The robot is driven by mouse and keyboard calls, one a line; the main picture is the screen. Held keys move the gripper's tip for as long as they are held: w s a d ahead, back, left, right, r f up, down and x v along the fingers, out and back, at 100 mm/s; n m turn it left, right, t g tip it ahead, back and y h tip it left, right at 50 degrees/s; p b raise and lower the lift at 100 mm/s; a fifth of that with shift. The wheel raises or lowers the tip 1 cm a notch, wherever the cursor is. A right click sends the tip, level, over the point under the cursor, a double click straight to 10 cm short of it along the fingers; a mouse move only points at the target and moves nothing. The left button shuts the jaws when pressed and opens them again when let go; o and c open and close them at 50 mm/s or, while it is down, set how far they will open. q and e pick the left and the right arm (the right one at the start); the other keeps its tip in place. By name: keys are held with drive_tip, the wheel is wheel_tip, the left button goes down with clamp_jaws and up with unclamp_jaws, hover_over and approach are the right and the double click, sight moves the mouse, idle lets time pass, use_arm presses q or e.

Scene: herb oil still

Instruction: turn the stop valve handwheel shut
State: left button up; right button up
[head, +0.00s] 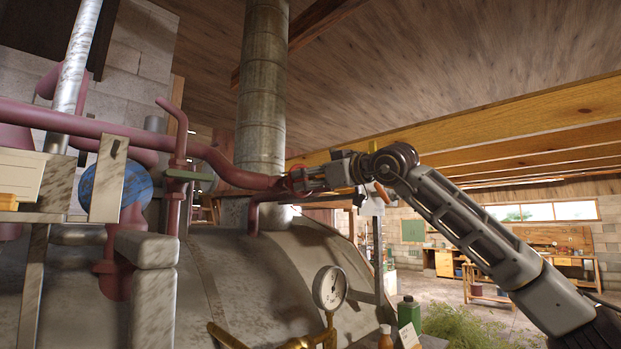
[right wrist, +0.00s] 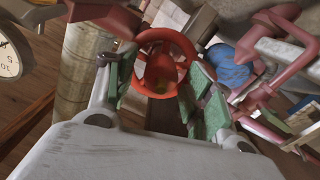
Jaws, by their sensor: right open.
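The stop valve handwheel (right wrist: 168,36) is a red ring, seen almost face on in the right wrist view. In the head view the handwheel (head: 293,182) is a small red shape at the end of the dark red pipe, partly hidden by my gripper. My right gripper (head: 312,178) comes in from the right and points at the wheel. In the right wrist view its green-padded fingers (right wrist: 156,88) are apart, with the wheel ahead of and between them. I cannot tell whether they touch the rim. My left gripper is not in view.
A dark red pipe (head: 225,168) runs left from the valve. A metal flue (head: 262,90) rises behind. The grey still body (head: 250,275) lies below, with a pressure gauge (head: 330,288) and a green bottle (head: 408,313) at its front right.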

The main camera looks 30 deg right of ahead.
drive_tip(key=c, duration=1)
